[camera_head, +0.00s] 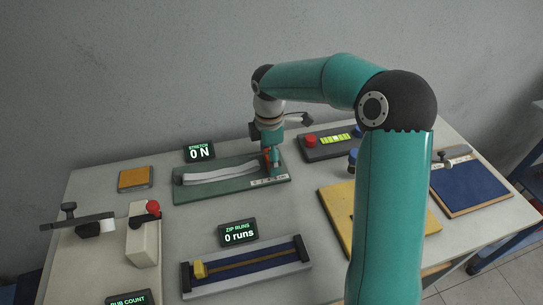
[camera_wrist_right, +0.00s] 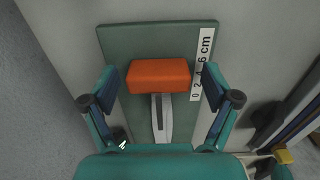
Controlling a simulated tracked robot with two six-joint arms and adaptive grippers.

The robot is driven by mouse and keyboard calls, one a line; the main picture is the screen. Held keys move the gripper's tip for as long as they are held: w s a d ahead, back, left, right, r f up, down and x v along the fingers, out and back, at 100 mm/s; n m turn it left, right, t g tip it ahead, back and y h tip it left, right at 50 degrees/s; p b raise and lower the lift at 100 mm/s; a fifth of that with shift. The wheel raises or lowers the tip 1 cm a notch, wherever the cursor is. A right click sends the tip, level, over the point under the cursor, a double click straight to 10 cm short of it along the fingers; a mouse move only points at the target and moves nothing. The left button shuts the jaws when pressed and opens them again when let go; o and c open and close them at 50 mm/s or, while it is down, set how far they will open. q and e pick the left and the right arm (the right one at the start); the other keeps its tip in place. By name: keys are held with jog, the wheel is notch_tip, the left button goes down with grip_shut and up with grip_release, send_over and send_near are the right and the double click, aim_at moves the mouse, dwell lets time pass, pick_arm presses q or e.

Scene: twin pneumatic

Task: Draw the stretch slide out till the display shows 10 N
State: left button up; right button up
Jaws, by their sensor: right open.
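The stretch display (camera_head: 199,152) reads 0 N in the head view. In front of it lies the green stretch board (camera_head: 235,190) with a pale strip (camera_head: 215,174) along it. My right gripper (camera_head: 272,160) is over the board's right end and partly hides the slide there. In the right wrist view the slide's orange block (camera_wrist_right: 158,76) sits between the two open fingers of my right gripper (camera_wrist_right: 162,80), with a gap on each side. It stands near the zero end of a printed cm scale (camera_wrist_right: 202,65). My left gripper is not in view.
A zip rig (camera_head: 245,268) with its display (camera_head: 238,232) reading 0 runs lies in front. A rub device (camera_head: 144,240) stands at left, near an orange pad (camera_head: 135,179). A dark box with a red button (camera_head: 310,141) is behind right. A yellow board (camera_head: 337,210) lies right.

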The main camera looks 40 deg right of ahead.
aim_at(284, 163)
jog(key=shift+f, duration=0.1)
grip_shut()
jog(key=s+d, duration=0.2)
jog(key=d, duration=0.1)
jog(key=shift+d, duration=0.25)
dwell(0.4)
grip_release()
